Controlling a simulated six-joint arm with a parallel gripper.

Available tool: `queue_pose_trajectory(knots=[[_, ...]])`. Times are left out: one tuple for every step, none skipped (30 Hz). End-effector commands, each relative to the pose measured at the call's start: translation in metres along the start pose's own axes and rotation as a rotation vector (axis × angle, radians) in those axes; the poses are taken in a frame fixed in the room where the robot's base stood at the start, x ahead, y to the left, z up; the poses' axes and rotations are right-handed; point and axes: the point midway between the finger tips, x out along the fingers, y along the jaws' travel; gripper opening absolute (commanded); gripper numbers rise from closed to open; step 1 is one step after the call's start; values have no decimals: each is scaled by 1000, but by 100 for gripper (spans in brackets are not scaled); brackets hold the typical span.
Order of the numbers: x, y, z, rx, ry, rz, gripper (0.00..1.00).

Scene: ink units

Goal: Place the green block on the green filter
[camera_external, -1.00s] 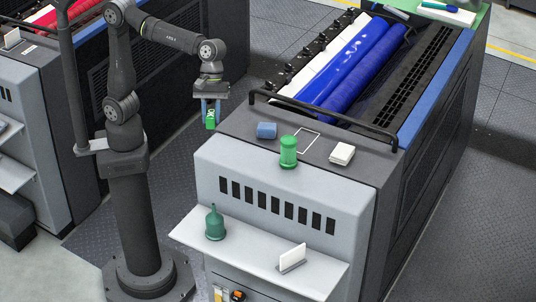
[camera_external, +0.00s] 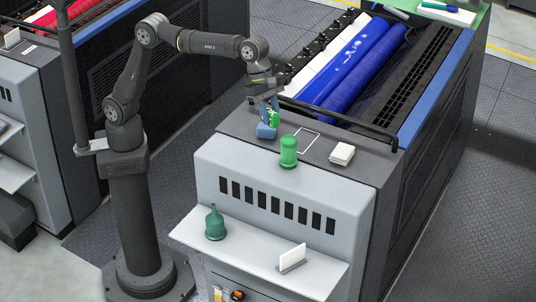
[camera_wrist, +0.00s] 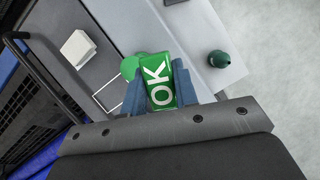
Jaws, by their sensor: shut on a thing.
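The green block (camera_external: 273,118), marked "OK" in white, is between the blue fingers of my gripper (camera_external: 269,115), which is shut on it. The block also shows in the wrist view (camera_wrist: 159,80), with a finger on each side. The green filter (camera_external: 288,152) is an upright green cylinder on the dark top of the machine. It stands below and a little to the right of my gripper in the outside view. In the wrist view the filter (camera_wrist: 131,65) is partly hidden behind the block. I cannot tell the exact height of the block above the surface.
A white block (camera_external: 342,153) and a white outlined square (camera_external: 306,140) are on the machine top. A black rail (camera_external: 330,122) runs behind. A dark green funnel-like item (camera_external: 214,224) stands on the lower shelf.

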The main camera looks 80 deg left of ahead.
Motion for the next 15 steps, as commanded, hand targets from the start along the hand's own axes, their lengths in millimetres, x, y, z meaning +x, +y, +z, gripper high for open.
queue_pose_trajectory(knots=[[8, 14, -2, -5, 1, 0, 4], [12, 21, -3, -5, 1, 0, 4], [18, 29, -5, -4, 1, -1, 4], [22, 36, -6, -4, 1, -1, 4], [25, 42, -6, -3, 1, 0, 4], [29, 49, -8, -3, 1, -1, 4], [32, 53, -8, -2, 1, -1, 4], [34, 57, -8, -1, 0, 0, 4], [36, 62, -9, -1, -1, 0, 4], [38, 64, -9, 0, -1, -1, 4], [40, 66, -10, 0, -1, -1, 4], [41, 68, -10, 0, -1, -1, 4], [42, 69, -10, 1, -1, -1, 4], [43, 69, -10, 1, -1, -2, 4], [45, 69, -11, 1, -1, -2, 4]])
